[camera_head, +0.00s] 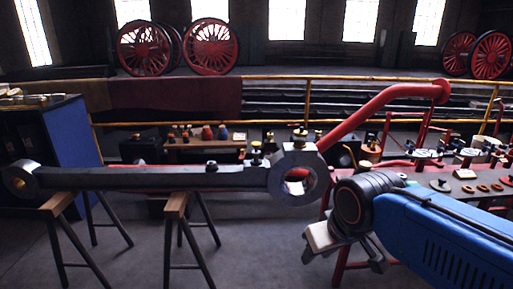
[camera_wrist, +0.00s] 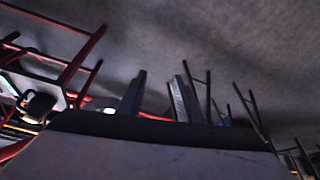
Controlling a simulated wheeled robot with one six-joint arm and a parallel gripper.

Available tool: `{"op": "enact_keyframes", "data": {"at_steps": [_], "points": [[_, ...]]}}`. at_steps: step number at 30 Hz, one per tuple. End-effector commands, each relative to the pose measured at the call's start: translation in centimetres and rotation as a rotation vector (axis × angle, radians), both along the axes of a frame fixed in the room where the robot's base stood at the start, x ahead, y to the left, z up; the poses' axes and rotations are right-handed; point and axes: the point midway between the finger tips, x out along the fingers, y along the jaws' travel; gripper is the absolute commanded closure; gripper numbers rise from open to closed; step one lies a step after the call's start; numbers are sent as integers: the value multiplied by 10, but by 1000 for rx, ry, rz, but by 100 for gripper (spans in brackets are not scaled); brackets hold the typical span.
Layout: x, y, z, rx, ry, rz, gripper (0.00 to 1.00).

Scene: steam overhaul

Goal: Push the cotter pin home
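A long dark steel connecting rod (camera_head: 150,179) lies level across two trestles in the head view. Its thick ring-shaped end (camera_head: 317,170) is at the right, with a small brass-coloured fitting (camera_head: 300,133) on top. I cannot tell which small part is the cotter pin. My gripper, at the end of my blue arm, is low and right of the ring end, apart from it. In the wrist view, the two grey fingers of my gripper (camera_wrist: 160,76) stand apart with nothing held between them.
Wooden-topped trestles (camera_head: 175,205) stand under the rod. A red bench (camera_head: 470,185) with several fittings and rings is at the right. A blue cabinet (camera_head: 72,150) is at the left. A yellow rail (camera_head: 265,123) runs behind. Floor between the trestles and my arm is clear.

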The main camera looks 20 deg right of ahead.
Motion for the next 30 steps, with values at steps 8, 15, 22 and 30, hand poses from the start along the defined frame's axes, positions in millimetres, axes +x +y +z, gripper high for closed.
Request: {"op": "enact_keyframes", "data": {"at_steps": [8, 15, 22, 30], "points": [[41, 3, 3, 9, -69, 4, 47], [138, 7, 12, 25, -260, 5, 47], [226, 8, 19, 31, -446, -6, 47], [317, 3, 25, 24, -667, -32, 47]]}}
